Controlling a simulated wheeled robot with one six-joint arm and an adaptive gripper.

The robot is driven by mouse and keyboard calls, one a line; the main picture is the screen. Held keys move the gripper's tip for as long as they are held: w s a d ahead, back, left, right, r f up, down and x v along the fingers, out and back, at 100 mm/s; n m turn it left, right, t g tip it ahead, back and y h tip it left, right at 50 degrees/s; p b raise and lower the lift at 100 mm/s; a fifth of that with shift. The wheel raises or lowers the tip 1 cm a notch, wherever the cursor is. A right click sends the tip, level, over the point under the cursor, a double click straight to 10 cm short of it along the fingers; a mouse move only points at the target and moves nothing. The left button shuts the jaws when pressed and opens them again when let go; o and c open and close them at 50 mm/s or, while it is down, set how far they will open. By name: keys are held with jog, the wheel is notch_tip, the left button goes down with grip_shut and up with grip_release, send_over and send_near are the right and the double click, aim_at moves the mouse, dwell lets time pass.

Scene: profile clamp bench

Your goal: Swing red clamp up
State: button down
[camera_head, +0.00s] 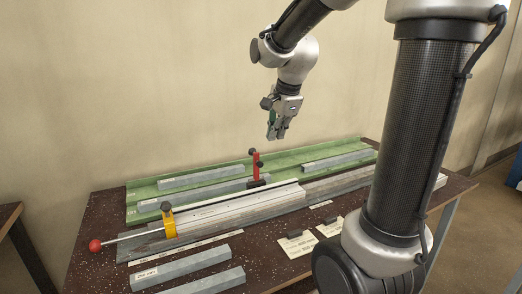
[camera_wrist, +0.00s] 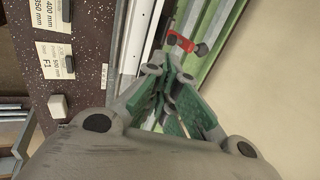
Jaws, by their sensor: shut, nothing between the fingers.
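The red clamp (camera_head: 256,167) stands at the back side of the long pale profile (camera_head: 240,207), near the middle of the bench. Its red part looks upright in the head view, with a black knob (camera_head: 253,152) near its top. In the wrist view the red clamp (camera_wrist: 180,42) is just beyond the fingertips, with a dark knob to its right. My gripper (camera_head: 275,137) hangs above and slightly right of the clamp, apart from it. Its green-padded fingers (camera_wrist: 172,72) are shut and empty. The base of the clamp is partly hidden.
A yellow clamp (camera_head: 169,222) with a red-balled lever (camera_head: 95,245) sits at the profile's left end. Grey bars lie in a green tray (camera_head: 135,190) behind and on the dark bench (camera_head: 105,270) in front. Labelled cards (camera_head: 297,245) lie at the front.

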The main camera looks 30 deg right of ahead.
jog(key=x, duration=1)
send_over(255, 165)
jog(key=s+d, duration=0.2)
jog(key=shift+s+d, duration=0.15)
jog(key=shift+s, duration=0.05)
jog(key=shift+w+r, duration=0.1)
jog(key=shift+w+r, duration=0.2)
jog(key=shift+w, duration=1)
